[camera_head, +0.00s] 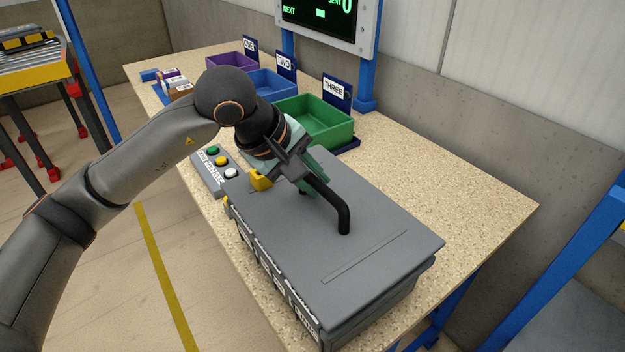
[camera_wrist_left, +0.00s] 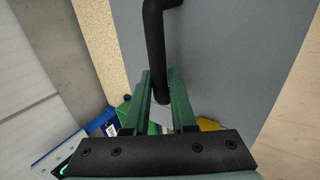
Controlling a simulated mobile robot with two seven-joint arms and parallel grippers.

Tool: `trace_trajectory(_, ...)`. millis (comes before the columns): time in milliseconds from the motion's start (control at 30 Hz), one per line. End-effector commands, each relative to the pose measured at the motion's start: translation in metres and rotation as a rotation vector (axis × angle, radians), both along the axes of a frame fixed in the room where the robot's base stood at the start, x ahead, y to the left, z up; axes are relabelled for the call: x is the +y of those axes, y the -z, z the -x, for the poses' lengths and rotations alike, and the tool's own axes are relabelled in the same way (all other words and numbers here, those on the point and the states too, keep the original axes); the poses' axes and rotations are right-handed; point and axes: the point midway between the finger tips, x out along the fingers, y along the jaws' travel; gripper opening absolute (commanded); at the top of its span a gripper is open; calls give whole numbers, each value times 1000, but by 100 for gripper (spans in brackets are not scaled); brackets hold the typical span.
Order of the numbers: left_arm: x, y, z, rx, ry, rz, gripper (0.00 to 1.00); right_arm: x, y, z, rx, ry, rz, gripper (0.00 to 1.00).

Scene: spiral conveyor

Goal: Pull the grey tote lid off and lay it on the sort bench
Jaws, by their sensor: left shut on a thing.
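The grey tote lid (camera_head: 370,215) lies flat on top of the grey tote (camera_head: 375,310), which stands on the speckled sort bench (camera_head: 480,215). A black bar handle (camera_head: 335,205) rises from the lid; it also shows in the wrist view (camera_wrist_left: 156,45). My left gripper (camera_head: 308,180) has its green fingers shut on the handle, one on each side of the bar in the wrist view (camera_wrist_left: 160,85). The lid appears level, and I see no clear gap between it and the tote. My right gripper is not in view.
Green (camera_head: 315,125), blue (camera_head: 268,84) and purple (camera_head: 232,65) bins stand along the bench's back. A button box (camera_head: 214,165) sits at the front edge, left of the tote. A yellow part (camera_head: 261,180) is by the lid's far-left corner. Bench right of the tote is clear.

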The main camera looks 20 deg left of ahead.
Motion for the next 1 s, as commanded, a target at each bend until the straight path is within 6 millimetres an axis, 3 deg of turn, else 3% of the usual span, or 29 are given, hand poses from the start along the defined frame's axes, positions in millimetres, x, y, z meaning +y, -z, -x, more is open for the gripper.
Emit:
trace_trajectory(400,0,-5,0,-3,0,2,0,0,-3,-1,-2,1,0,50)
trace_trajectory(1000,0,-43,0,-1,-1,2,0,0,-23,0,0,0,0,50)
